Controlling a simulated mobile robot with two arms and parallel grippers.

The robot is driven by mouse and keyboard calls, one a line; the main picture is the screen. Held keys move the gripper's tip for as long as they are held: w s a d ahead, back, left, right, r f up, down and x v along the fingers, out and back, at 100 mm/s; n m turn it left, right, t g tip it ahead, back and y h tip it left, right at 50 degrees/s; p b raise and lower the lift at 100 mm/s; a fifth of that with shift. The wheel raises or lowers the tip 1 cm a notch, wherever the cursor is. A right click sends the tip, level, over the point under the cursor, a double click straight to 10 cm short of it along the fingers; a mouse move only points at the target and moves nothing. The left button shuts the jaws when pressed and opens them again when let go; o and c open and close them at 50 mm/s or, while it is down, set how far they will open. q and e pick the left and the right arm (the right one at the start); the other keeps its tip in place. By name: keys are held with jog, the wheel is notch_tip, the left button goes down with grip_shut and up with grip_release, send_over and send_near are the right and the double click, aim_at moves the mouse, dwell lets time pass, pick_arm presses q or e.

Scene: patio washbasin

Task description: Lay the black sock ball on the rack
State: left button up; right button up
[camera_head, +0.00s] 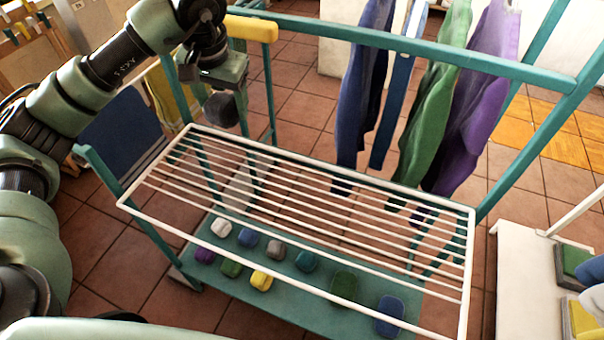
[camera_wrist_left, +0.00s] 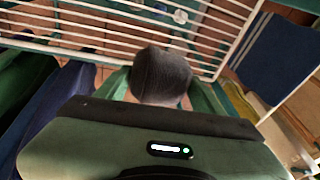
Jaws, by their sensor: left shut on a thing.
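The black sock ball (camera_head: 221,109) is a dark rounded bundle held in my left gripper (camera_head: 228,98), above the far left corner of the white wire rack (camera_head: 300,208). In the left wrist view the sock ball (camera_wrist_left: 160,75) shows large in front of the gripper body, with the rack's bars (camera_wrist_left: 80,38) behind it. The left gripper is shut on it, and its fingertips are mostly hidden. The rack's top looks empty. My right gripper is not in view.
Several coloured sock balls (camera_head: 262,280) lie on the teal shelf (camera_head: 250,315) below the rack. A teal rail (camera_head: 400,42) with hanging clothes (camera_head: 430,110) runs behind the rack. A yellow bar end (camera_head: 250,29) sits close to my left gripper. A white stand (camera_head: 520,270) is at the right.

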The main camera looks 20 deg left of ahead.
pick_arm(q)
jog(key=shift+s+f, duration=0.15)
jog(key=shift+f, duration=0.05)
jog(key=f, duration=0.6)
jog(key=f+p, duration=0.1)
jog(key=f, duration=0.5)
jog(key=f+p, duration=0.1)
jog(key=f, duration=0.5)
jog(key=shift+s+f, duration=0.3)
jog(key=shift+f, duration=0.2)
jog(key=shift+f, duration=0.15)
jog(key=o, duration=1.4)
jog(key=shift+c, duration=0.2)
